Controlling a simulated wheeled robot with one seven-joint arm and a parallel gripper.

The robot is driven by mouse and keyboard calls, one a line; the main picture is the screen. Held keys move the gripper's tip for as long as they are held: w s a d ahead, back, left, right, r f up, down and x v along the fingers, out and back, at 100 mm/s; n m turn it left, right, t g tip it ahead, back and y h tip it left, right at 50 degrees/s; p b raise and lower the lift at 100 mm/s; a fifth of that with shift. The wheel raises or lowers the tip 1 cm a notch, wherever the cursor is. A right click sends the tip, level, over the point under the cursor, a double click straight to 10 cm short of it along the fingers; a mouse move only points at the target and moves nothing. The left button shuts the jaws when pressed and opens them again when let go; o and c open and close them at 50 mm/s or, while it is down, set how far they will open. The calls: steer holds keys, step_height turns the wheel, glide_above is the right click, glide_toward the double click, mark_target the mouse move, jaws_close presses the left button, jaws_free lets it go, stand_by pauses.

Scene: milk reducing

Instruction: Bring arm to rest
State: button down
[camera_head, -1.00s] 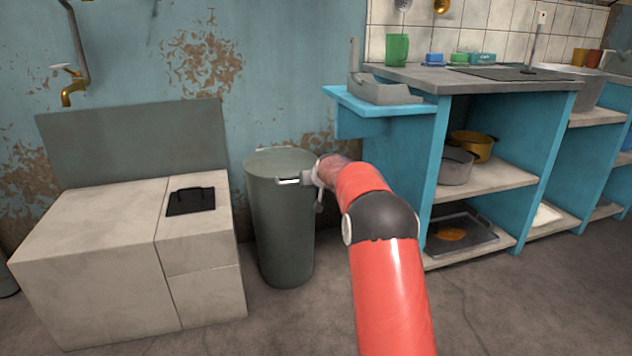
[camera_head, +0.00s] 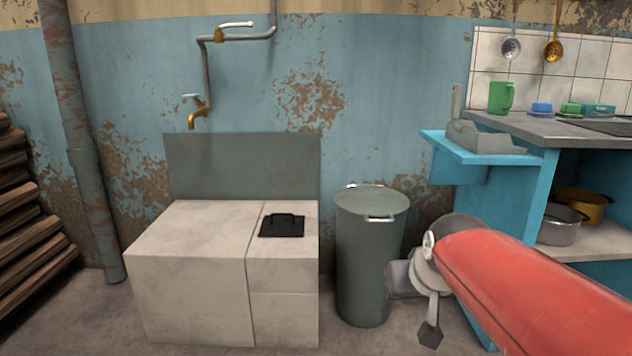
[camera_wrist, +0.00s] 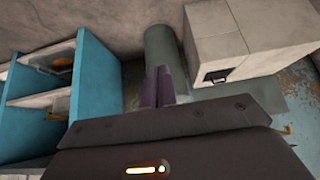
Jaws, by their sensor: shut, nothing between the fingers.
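My arm, with a red link (camera_head: 530,285) and a grey joint, reaches in from the lower right of the head view. Its end is in front of the right side of the green-grey bin (camera_head: 362,270). My gripper (camera_wrist: 159,76) shows in the wrist view as two dark fingers side by side. It is shut and empty. The bin also shows behind the fingers in the wrist view (camera_wrist: 162,45). Contact between the arm and the bin cannot be told.
A pale block stove (camera_head: 190,290) with a black hatch (camera_head: 282,226) stands left of the bin. A blue shelf unit (camera_head: 510,200) with pots (camera_head: 558,226) is at right, close behind my arm. Stacked wood (camera_head: 25,215) is at far left. Floor shows in front.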

steer(key=s+f+g, duration=0.1)
steer(key=s+f, duration=0.2)
steer(key=s, duration=0.5)
steer(key=s+f, duration=0.3)
steer(key=s, duration=0.5)
step_height(320, 180, up, 13)
steer(key=p, duration=1.3)
steer(key=shift+s+a+r+p, duration=0.15)
steer(key=shift+s+a+p, duration=0.15)
steer(key=shift+s+p, duration=0.05)
